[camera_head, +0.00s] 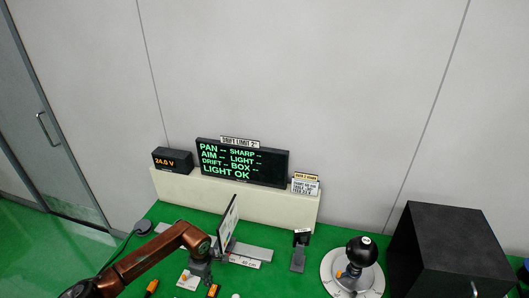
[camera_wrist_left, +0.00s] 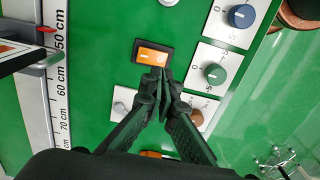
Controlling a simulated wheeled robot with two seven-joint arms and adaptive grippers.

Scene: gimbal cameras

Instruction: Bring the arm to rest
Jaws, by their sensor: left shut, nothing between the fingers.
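My left arm, copper coloured, comes in from the lower left of the head view. Its gripper (camera_head: 203,278) points down over the green table. In the left wrist view the dark fingers of the left gripper (camera_wrist_left: 163,82) are together and empty. Their tips are beside an orange rocker switch (camera_wrist_left: 152,54) in a black frame; whether they touch it I cannot tell. My right gripper is not in view.
A dark display (camera_head: 242,162) reads LIGHT OK. A ball-shaped gimbal head (camera_head: 362,251) and a black box (camera_head: 450,250) stand to the right. A blue knob (camera_wrist_left: 240,16), a green knob (camera_wrist_left: 215,73) and a centimetre rail (camera_wrist_left: 62,100) flank the gripper.

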